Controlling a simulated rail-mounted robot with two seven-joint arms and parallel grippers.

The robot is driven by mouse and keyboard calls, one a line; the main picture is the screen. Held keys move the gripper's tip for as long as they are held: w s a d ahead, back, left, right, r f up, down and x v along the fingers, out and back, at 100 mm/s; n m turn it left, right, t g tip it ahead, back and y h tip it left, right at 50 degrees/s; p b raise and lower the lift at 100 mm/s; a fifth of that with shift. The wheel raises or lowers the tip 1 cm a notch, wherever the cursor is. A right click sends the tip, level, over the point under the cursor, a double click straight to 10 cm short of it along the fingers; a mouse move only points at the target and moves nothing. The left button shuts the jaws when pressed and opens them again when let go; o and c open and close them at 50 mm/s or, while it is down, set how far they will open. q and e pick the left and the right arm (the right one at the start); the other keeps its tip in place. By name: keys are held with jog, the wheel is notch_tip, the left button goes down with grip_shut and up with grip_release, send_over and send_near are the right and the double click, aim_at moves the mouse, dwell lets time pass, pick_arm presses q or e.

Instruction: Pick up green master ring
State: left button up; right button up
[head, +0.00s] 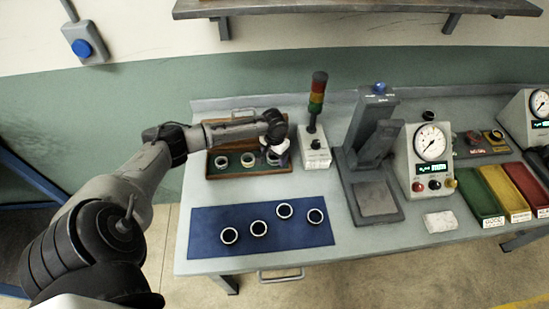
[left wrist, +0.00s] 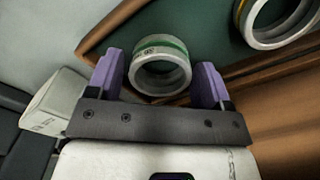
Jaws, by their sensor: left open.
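The green master ring (left wrist: 160,68) is a metal ring with a green band. It lies in the green-lined wooden tray (left wrist: 90,42) and shows between the two purple fingers of my left gripper (left wrist: 159,80) in the left wrist view. The fingers are open, one on each side of the ring with a gap visible. In the head view my left gripper (head: 277,155) is over the right end of the tray (head: 212,172) and partly hides the ring there. A ring with a yellow band (left wrist: 275,30) lies further along the tray. My right gripper is not in view.
Several rings lie on a blue mat (head: 205,255) in front of the tray. A signal tower (head: 316,140) stands close to the tray's right. A grey press-like stand (head: 372,150) and a dial gauge box (head: 429,165) are further right.

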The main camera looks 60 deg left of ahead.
pick_arm(q)
jog(key=shift+f, duration=0.3)
jog(key=c, duration=0.7)
jog(key=shift+c, duration=0.4)
jog(key=shift+r, duration=0.2)
